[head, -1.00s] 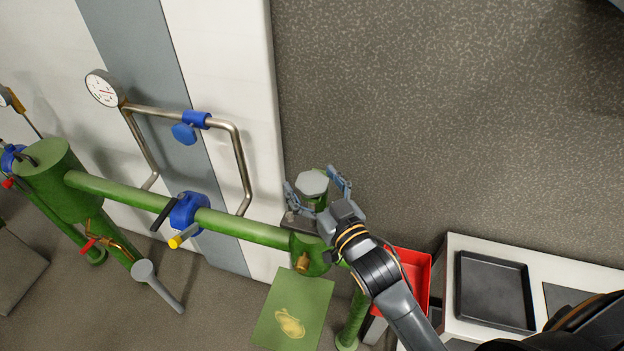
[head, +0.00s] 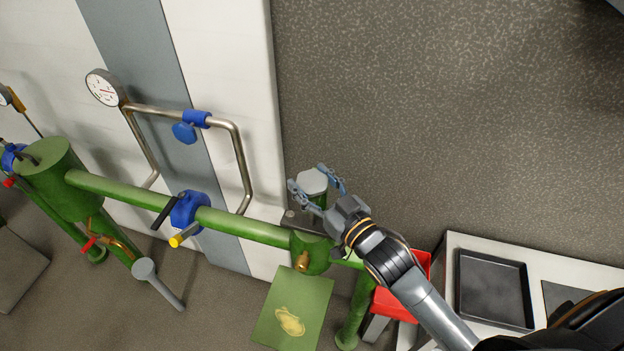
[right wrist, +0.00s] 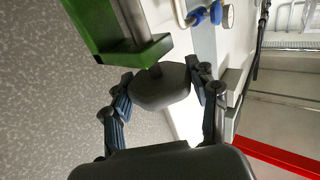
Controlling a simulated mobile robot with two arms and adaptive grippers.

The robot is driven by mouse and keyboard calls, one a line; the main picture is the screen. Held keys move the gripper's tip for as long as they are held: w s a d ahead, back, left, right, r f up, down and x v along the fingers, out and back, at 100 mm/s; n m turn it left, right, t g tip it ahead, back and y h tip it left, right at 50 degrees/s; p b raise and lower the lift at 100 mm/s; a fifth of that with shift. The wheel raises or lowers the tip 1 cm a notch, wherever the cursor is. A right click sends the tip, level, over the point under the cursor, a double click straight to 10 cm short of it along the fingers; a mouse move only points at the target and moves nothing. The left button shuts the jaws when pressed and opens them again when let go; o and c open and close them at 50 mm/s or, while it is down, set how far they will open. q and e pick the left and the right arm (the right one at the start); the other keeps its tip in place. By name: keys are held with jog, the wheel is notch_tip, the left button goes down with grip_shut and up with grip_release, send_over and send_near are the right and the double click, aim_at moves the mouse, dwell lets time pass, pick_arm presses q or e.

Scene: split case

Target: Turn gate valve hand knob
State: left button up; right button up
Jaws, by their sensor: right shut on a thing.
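A pale grey faceted hand knob (head: 313,183) sits on top of a green valve body (head: 310,250) at the right end of the green pipe (head: 245,229). My right gripper (head: 310,178) is shut on this knob, with one finger on each side of it. In the right wrist view the grey knob (right wrist: 160,86) lies between the two fingers (right wrist: 161,82), on a stem below a green block (right wrist: 125,45). The fingers hide parts of the knob's sides. My left gripper is not in view.
A blue valve with a black handle (head: 187,210) sits on the green pipe. A red bin (head: 400,303) and a white bench with a dark tray (head: 495,290) stand at the lower right. A gauge (head: 103,88) is at the upper left. Floor beyond the knob is clear.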

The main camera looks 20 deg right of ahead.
jog(key=n+g+y, duration=0.1)
jog(key=n+y, duration=0.1)
jog(key=y, duration=0.1)
jog(key=shift+d+g, duration=0.1)
jog(key=shift+g, duration=0.2)
jog(key=n+g+y+b, duration=0.2)
jog(key=n+g+y, duration=0.2)
jog(key=n+y, duration=0.1)
jog(key=shift+w+g+y+b, duration=0.15)
jog(key=shift+g+y+b, duration=0.15)
jog(key=n+g+y, duration=0.1)
jog(key=g, duration=0.1)
jog(key=n+g+y, duration=0.1)
jog(key=n+g, duration=0.1)
jog(key=shift+r+g+y, duration=0.1)
jog(key=shift+g+y, duration=0.2)
jog(key=shift+n+g+y+b, duration=0.4)
jog(key=shift+n+g+b, duration=0.15)
jog(key=shift+n+g, duration=0.55)
jog(key=n+g+b, duration=0.1)
jog(key=g, duration=0.1)
jog(key=n+g+b, duration=0.1)
jog(key=shift+f+g, duration=0.2)
jog(key=shift+g, duration=0.2)
jog(key=shift+r+n+g+b, duration=0.15)
jog(key=shift+n+g+b, duration=1.15)
jog(key=shift+g, duration=0.8)
